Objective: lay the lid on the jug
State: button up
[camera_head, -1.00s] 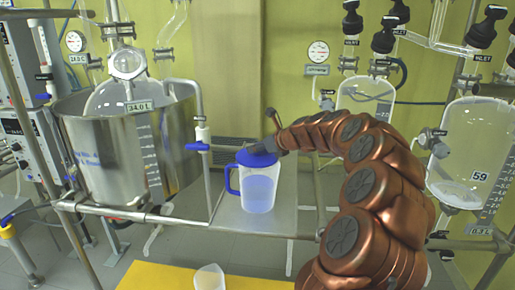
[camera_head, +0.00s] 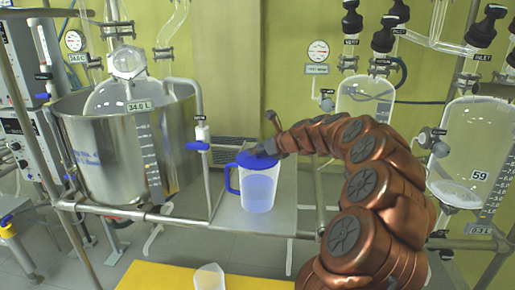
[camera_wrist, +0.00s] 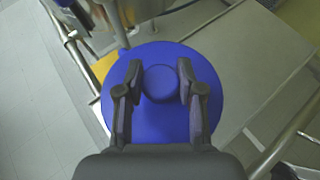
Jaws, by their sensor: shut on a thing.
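The jug (camera_head: 258,190) is translucent with a blue handle on its left side and stands upright on the grey shelf. The blue lid (camera_head: 246,160) is at the top of the jug in the head view; I cannot tell whether it rests on the rim or is held just above it. In the wrist view the round lid (camera_wrist: 152,120) fills the middle and covers the jug. My gripper (camera_wrist: 160,82) has one finger on each side of the lid's round knob (camera_wrist: 161,83) and is shut on it. In the head view my gripper (camera_head: 262,150) reaches the lid from the right and above.
The grey shelf (camera_head: 283,205) has bare room right of the jug. A large steel vessel (camera_head: 110,150) stands to the left, with a blue-handled valve (camera_head: 198,146) near the jug. Glass reactors (camera_head: 465,150) stand at the right. A clear beaker (camera_head: 209,278) is on a yellow surface (camera_head: 160,277).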

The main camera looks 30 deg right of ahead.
jog(key=shift+f, duration=0.2)
jog(key=o, duration=1.2)
jog(key=shift+s+r, duration=0.1)
jog(key=shift+s, duration=0.05)
jog(key=v, duration=1.1)
jog(key=shift+s+r, duration=0.1)
jog(key=shift+s, duration=0.3)
